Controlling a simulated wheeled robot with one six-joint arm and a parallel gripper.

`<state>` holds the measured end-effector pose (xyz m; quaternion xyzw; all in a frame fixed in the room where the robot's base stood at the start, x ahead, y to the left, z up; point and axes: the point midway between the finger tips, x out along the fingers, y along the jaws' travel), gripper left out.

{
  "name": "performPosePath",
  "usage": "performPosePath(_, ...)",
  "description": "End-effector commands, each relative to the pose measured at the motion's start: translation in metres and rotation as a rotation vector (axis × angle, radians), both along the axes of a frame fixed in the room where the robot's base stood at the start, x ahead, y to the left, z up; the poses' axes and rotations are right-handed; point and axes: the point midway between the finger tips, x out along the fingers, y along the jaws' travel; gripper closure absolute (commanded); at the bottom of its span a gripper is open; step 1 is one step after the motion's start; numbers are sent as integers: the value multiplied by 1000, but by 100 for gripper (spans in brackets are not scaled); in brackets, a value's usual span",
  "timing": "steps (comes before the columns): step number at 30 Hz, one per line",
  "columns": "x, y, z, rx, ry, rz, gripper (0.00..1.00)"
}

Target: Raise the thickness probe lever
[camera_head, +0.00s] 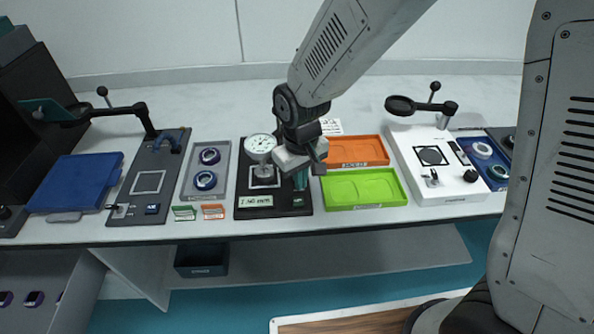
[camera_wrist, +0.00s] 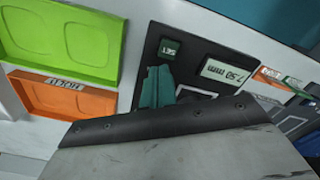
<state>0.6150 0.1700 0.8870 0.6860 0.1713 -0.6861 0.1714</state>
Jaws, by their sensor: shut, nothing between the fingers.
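The thickness gauge has a round white dial (camera_head: 262,143) above a black base (camera_head: 246,180). A readout plate showing about 7.50 mm lies on the base's front, and it also shows in the wrist view (camera_wrist: 225,72). My gripper (camera_head: 301,180) points down over the right side of the base, just right of the dial. In the wrist view its teal fingers (camera_wrist: 157,88) are together and empty, beside the small green SET label (camera_wrist: 170,48). I cannot make out the probe lever; my wrist covers part of the gauge's right side. Contact with the gauge cannot be told.
Right of the gauge lie an orange tray (camera_head: 355,151) and a green tray (camera_head: 365,188). A white instrument (camera_head: 440,170) with a magnifier arm stands further right. A grey tray with two ringed discs (camera_head: 205,170) is to the left. Small labels (camera_head: 198,212) lie near the front edge.

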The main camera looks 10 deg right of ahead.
Motion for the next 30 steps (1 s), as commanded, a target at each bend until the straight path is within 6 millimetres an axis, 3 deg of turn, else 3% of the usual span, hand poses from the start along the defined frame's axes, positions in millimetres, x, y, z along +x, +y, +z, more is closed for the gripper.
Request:
performPosePath(14,1,0,0,0,0,0,100)
performPosePath(30,18,0,0,1,-2,-1,100)
